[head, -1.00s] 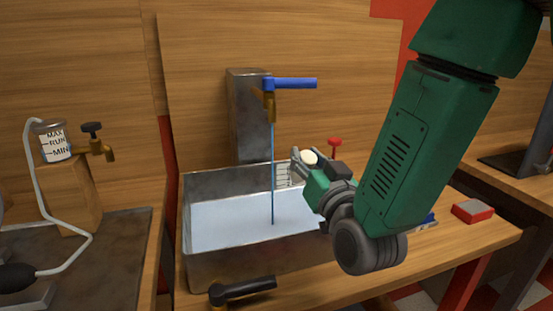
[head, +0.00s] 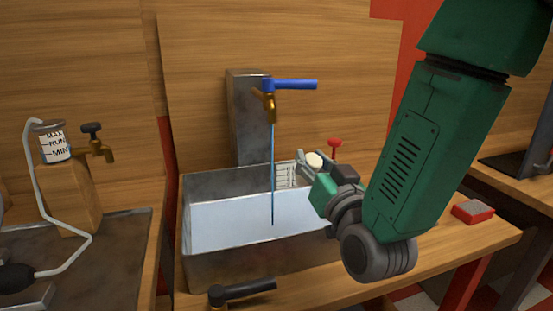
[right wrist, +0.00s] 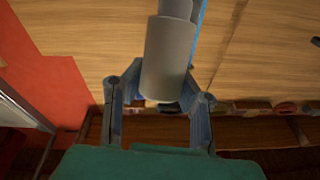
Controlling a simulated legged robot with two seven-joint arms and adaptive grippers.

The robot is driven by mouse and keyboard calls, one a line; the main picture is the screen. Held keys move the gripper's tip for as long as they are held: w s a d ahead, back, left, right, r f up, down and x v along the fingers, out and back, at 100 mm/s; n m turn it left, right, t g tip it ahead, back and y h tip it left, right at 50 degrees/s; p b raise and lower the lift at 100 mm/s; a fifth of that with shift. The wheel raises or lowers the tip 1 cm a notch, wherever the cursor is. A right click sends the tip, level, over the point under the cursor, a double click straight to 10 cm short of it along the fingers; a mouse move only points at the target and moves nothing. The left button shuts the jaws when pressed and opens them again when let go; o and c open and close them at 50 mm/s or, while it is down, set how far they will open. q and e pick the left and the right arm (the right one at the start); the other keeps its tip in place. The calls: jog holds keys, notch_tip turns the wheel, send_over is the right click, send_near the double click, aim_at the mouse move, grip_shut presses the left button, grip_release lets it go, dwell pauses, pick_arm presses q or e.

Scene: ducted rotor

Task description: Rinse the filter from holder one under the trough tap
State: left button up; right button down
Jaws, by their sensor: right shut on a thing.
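My right gripper (head: 309,166) is shut on a pale cylinder, probably the filter (head: 315,160), over the right back part of the metal trough (head: 225,266). In the right wrist view the filter (right wrist: 168,62) is a plain grey cylinder between the two fingers, with a narrower part at its far end. The brass trough tap (head: 270,104) with a blue lever (head: 290,85) is running. Its thin blue water stream (head: 273,165) falls into the trough, left of the gripper and apart from the filter in the head view. My left gripper is out of view. I cannot identify holder one.
A black-handled valve (head: 242,291) sits at the trough's front. A red knob (head: 335,144) stands behind my gripper. A grey and red box (head: 473,211) lies on the bench at right. A marked jar (head: 52,143) on a wooden block and another tap (head: 98,143) are at left.

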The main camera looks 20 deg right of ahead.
dwell(0.5)
jog(key=s+d+r+p, duration=0.2)
jog(key=s+r, duration=0.2)
jog(key=shift+s, duration=0.3)
dwell(0.5)
